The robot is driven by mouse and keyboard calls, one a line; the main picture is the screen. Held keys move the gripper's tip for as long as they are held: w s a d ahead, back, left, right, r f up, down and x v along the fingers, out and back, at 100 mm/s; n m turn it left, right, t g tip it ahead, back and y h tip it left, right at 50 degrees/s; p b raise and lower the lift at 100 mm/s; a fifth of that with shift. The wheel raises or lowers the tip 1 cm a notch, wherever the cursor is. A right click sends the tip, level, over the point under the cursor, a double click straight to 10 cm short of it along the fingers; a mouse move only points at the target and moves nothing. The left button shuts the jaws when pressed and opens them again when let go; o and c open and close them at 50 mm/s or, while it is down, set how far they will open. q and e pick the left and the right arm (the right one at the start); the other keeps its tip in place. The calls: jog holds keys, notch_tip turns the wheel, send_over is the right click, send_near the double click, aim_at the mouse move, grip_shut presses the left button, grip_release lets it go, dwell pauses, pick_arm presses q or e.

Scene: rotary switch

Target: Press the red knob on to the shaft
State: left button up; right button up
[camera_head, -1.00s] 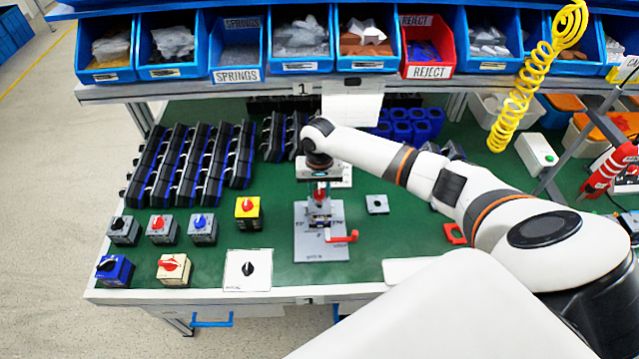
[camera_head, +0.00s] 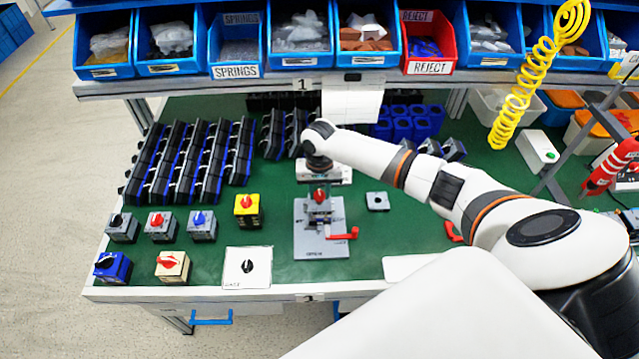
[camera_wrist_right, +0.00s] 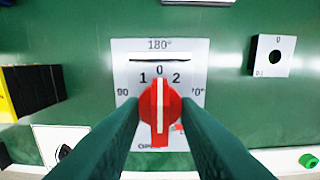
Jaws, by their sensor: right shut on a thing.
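The red knob (camera_head: 319,196), with a white pointer bar, is between the fingers of my right gripper (camera_wrist_right: 160,110), which is shut on it. In the wrist view the knob (camera_wrist_right: 159,116) lies over the grey fixture, just below the 0 mark and between 1 and 2, its white bar pointing up towards 0. The fixture's grey base plate (camera_head: 330,249) lies on the green bench, with a red lever (camera_head: 345,235) at its front right. The shaft is hidden behind the knob, so I cannot tell whether the knob is seated on it. My left gripper is out of view.
A white plate with a black knob (camera_head: 248,268) lies to the left. Several coloured switch boxes stand further left. Blue bins (camera_head: 302,38) line the shelf above.

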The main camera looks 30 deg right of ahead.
jog(key=shift+f, duration=0.2)
jog(key=shift+f+b, duration=0.45)
jog(key=shift+f, duration=0.4)
jog(key=shift+f, duration=0.1)
jog(key=o, duration=1)
